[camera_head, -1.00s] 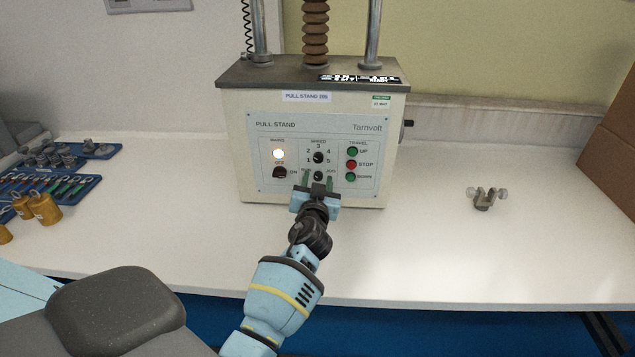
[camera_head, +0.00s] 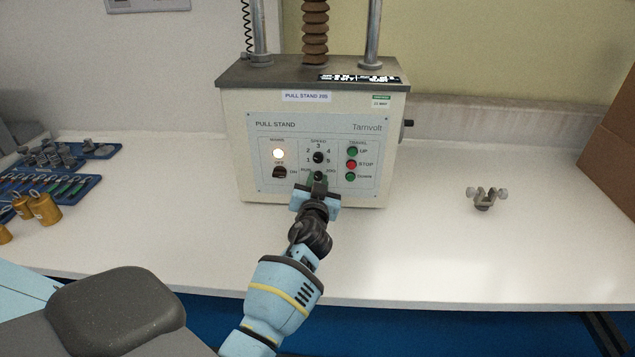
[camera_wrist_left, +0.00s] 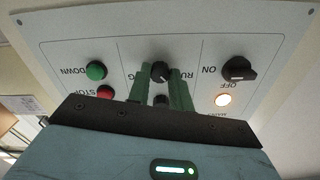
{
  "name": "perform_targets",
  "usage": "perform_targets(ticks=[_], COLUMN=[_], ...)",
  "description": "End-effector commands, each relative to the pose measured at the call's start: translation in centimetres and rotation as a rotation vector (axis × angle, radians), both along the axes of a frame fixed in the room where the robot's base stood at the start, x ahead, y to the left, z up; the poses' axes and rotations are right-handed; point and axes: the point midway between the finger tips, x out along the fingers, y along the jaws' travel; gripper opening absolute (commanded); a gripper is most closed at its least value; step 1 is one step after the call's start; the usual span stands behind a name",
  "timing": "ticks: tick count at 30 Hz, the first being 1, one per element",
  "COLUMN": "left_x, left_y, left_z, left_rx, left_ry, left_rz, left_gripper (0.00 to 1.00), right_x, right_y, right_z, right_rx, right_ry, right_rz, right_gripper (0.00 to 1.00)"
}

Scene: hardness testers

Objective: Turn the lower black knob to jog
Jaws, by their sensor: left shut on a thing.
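The pull stand (camera_head: 240,150) stands on the bench with its control panel facing me. The lower black knob (camera_wrist_left: 160,70) sits between the labels RUN and JOG; in the head view my fingers partly cover it. My left gripper (camera_head: 318,179) is shut on this knob, with one green finger on each side, as the left wrist view also shows. The knob's exact pointer direction is hard to tell. The black speed knob (camera_head: 318,157) is directly above it in the head view. My right gripper is not in view.
The black ON/OFF switch (camera_head: 280,172) is left of the lower knob, under a lit lamp (camera_head: 278,153). The red STOP button (camera_head: 352,164) is to the right, between two green buttons. A metal clamp (camera_head: 485,198) lies on the clear right bench.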

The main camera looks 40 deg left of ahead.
Motion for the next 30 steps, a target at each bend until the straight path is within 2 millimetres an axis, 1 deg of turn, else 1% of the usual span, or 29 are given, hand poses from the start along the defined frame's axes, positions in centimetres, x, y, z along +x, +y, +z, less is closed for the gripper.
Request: perform_targets(ticks=[5, 15, 30], left_x=[-0.01, 0.01, 0.03], left_y=[-0.03, -0.03, -0.02], left_z=[-0.04, 0.01, 0.16], left_rx=[0.095, 0.362, 0.769], left_ry=[0.058, 0.221, 0.469], left_rz=[0.0, -0.001, 0.0], left_gripper=[0.0, 0.0, 0.0], right_x=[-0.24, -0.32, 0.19], right_y=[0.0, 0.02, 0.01], right_z=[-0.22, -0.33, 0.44], right_rx=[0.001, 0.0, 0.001], right_ry=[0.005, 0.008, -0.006], right_rz=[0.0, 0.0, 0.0], right_gripper=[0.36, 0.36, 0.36])
